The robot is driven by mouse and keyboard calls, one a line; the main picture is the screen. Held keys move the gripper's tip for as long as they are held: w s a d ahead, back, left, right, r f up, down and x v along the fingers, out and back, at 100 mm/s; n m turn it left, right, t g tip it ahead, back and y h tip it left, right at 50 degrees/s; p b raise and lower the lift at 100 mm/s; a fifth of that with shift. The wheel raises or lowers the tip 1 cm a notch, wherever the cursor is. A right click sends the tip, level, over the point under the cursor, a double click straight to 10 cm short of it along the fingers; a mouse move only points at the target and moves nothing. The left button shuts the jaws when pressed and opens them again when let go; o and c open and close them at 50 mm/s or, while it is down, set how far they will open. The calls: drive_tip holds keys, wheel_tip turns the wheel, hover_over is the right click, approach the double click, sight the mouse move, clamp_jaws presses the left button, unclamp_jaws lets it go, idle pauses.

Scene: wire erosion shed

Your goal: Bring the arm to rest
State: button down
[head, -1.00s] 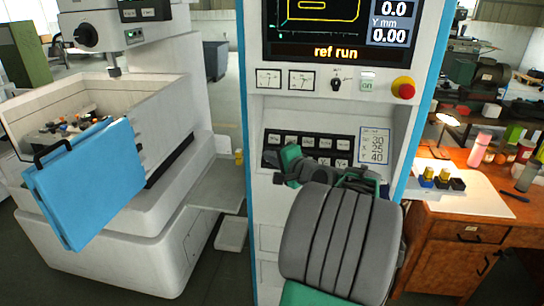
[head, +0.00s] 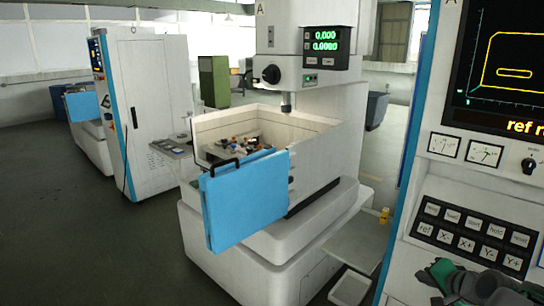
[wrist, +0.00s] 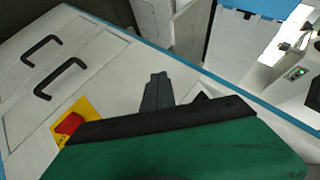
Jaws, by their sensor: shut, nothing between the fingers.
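My gripper (wrist: 157,88) shows in the wrist view as dark fingers close together beyond a black and green body, with nothing between them. It is shut and empty. In the head view, grey and green parts of my arm show at the lower right corner, in front of the control cabinet (head: 408,240) and just below its key panel (head: 474,236). The rest of my arm is out of that view. In the wrist view, a pale cabinet surface with two black handles (wrist: 60,79) and a red and yellow switch (wrist: 70,124) lies beyond the gripper.
An erosion machine (head: 262,260) with an open blue door (head: 247,198) stands left of the control cabinet. Loose parts lie in its tank. A second machine cabinet (head: 152,115) is farther back left. Grey floor (head: 90,240) is clear at the left.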

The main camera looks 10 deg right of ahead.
drive_tip(key=s+a+f+n+g, duration=0.25)
drive_tip(key=s+f+g, duration=0.25)
drive_tip(key=s+f, duration=0.5)
drive_tip(key=s+a+n+g+y, duration=0.1)
drive_tip(key=s+a+g, duration=0.3)
drive_tip(key=s+a, duration=0.45)
drive_tip(key=w+a+r+n, duration=0.2)
drive_tip(key=a+r+n, duration=0.1)
drive_tip(key=a, duration=0.4)
drive_tip(key=w+a+r+n+t, duration=0.1)
drive_tip(key=w+a+r+n, duration=0.2)
drive_tip(key=a, duration=0.5)
drive_tip(key=w+a+r+n+t, duration=0.1)
drive_tip(key=w+a+r+n, duration=0.2)
drive_tip(key=a, duration=0.5)
drive_tip(key=shift+w+r, duration=0.2)
drive_tip(key=shift+r, duration=0.2)
